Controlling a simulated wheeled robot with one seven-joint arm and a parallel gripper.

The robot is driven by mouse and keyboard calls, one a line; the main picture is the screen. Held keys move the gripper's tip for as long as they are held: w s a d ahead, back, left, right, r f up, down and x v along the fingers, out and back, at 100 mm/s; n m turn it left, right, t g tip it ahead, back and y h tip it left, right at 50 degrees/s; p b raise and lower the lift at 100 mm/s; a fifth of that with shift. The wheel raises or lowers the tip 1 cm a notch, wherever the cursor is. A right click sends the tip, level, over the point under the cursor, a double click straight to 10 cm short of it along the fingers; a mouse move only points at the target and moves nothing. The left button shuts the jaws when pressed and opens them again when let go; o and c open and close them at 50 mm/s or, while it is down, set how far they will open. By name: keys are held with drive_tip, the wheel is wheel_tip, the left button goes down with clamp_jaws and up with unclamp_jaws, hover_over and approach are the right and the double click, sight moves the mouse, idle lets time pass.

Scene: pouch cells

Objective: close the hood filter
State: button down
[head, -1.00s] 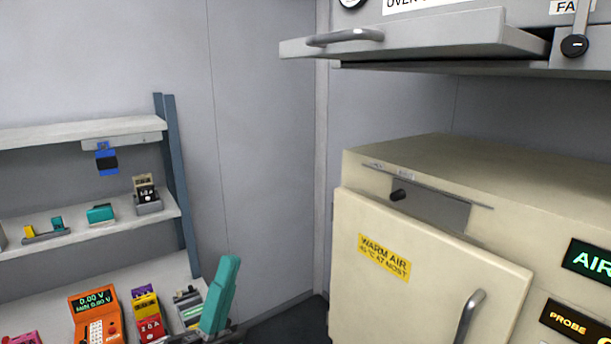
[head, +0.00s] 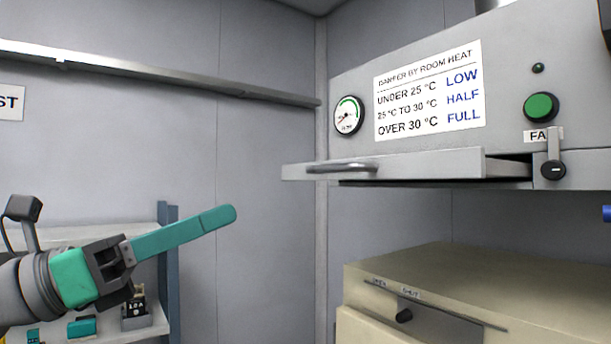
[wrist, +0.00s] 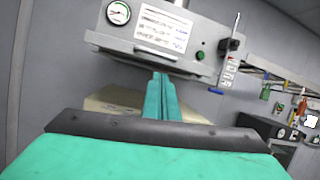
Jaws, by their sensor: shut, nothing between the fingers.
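The hood filter (head: 420,166) is a grey drawer-like tray with a bar handle (head: 342,167) on its front. In the head view it sticks out to the left from under the hood (head: 510,80), with a dark gap at its right end. It also shows in the wrist view (wrist: 125,46), low on the hood. My gripper (head: 232,213) has teal fingers, shut and empty. It points up and right in the head view, left of and below the handle, apart from it. In the wrist view the fingertips appear below the filter's front.
A cream warm-air cabinet (head: 440,270) stands under the hood. A shelf rack (head: 150,330) with small devices is at lower left, behind my arm. A damper lever (head: 553,168) and a green button (head: 540,107) are on the hood's right. Open space lies between gripper and filter.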

wheel_tip(320, 180, up, 3)
drive_tip(key=y, duration=0.2)
drive_tip(key=t, duration=0.1)
approach(324, 170)
drive_tip(key=x, duration=0.6)
drive_tip(key=shift+w+d+r, duration=0.1)
drive_tip(key=shift+r, duration=0.05)
